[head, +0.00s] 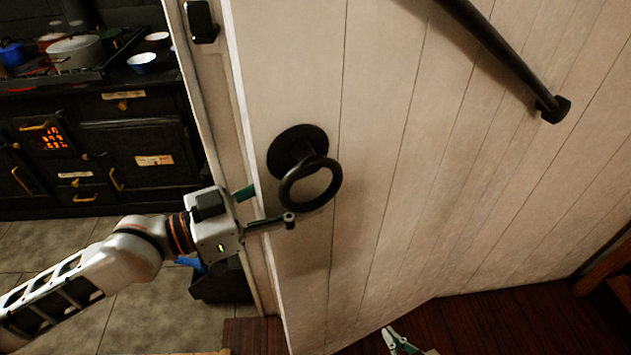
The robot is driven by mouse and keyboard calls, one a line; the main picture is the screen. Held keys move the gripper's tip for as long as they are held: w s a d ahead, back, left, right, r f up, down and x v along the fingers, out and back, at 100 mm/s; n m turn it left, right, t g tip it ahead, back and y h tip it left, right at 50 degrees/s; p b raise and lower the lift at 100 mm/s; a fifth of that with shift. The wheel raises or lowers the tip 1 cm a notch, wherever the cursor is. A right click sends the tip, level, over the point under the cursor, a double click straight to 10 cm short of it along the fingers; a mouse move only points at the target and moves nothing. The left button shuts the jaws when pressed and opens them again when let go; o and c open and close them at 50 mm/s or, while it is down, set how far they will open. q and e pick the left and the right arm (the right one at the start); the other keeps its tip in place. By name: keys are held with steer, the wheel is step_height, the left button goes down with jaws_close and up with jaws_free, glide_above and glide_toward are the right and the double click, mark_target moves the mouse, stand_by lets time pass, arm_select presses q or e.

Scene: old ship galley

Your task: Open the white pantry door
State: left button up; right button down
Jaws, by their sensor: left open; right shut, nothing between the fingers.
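The white planked pantry door (375,130) stands in the middle of the head view, its free edge toward the left. It appears ajar, at an angle to the white planked wall on the right. A black ring handle (311,203) on a round plate is fixed near that edge. My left gripper (267,206) is open at the door's edge, just below and left of the ring. One finger lies in front of the door face, and the green-tipped one reaches the edge, its end hidden. My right gripper (391,338) is shut and empty at the bottom, partly cut off.
A black stove (150,150) with pots and bowls stands beyond the doorway at left. A light door frame (205,95) carries a black catch (201,20). A dark handrail (495,45) crosses the upper right. Dark wooden floor (500,320) lies clear at lower right.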

mark_target(315, 189)
arm_select(q)
steer(key=shift+x, duration=1.6)
steer(key=shift+c, duration=0.4)
jaws_close()
steer(key=shift+p, duration=0.3)
